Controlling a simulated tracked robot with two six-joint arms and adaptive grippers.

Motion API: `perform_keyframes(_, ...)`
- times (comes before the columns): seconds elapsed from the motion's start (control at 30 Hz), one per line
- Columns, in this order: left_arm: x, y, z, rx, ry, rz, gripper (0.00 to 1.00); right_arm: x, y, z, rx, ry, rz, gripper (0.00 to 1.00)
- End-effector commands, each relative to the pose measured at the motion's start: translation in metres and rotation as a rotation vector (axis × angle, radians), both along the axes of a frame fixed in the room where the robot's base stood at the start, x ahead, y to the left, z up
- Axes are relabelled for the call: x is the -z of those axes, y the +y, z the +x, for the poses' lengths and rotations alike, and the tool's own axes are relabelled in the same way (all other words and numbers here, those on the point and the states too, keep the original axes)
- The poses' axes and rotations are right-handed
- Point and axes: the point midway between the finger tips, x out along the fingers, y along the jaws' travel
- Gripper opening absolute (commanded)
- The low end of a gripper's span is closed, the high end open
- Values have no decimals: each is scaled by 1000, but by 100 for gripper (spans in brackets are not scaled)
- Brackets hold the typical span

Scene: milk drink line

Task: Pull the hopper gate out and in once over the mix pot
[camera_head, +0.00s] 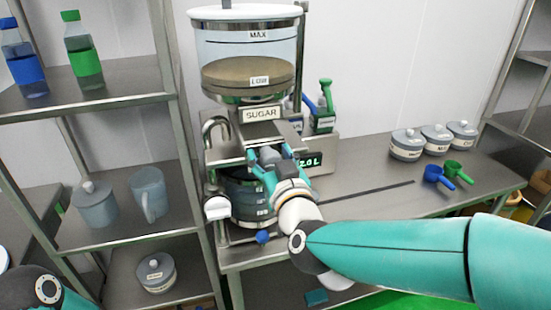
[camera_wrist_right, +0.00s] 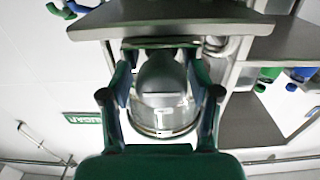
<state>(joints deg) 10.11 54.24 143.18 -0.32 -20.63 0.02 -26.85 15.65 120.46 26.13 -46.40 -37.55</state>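The clear sugar hopper (camera_head: 247,52) stands at the back, part filled with a brown powder, with a SUGAR label below it. The mix pot (camera_head: 243,196) sits under the hopper outlet, partly hidden by my right gripper. My right gripper (camera_head: 270,158) is at the gate's height in front of the hopper stand. Its fingers stand apart on either side of a grey rounded knob (camera_wrist_right: 160,78), apparently the gate's handle, with narrow gaps. The gate plate is mostly hidden. My left gripper is out of the head view; only part of my left arm shows at the lower left.
A green display (camera_head: 310,160) and spray bottles (camera_head: 322,105) stand right of the hopper. Lidded tubs (camera_head: 407,146) and blue and green scoops (camera_head: 437,177) lie at the table's right. A shelf rack (camera_head: 88,100) with bottles and jugs stands close on the left.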

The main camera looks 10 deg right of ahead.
Motion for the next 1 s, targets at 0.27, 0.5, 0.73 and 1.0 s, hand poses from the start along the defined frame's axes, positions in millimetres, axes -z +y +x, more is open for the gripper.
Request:
perform_keyframes(0.27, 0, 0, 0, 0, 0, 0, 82, 2, 0, -1, -2, 4, -2, 68)
perform_keyframes(0.5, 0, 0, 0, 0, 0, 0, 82, 1, -1, -17, -4, 3, -2, 68)
perform_keyframes(0.73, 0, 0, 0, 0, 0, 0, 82, 1, -9, -60, -4, 2, -1, 68)
perform_keyframes(1.0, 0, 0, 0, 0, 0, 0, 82, 1, -16, -105, -2, 1, 0, 68)
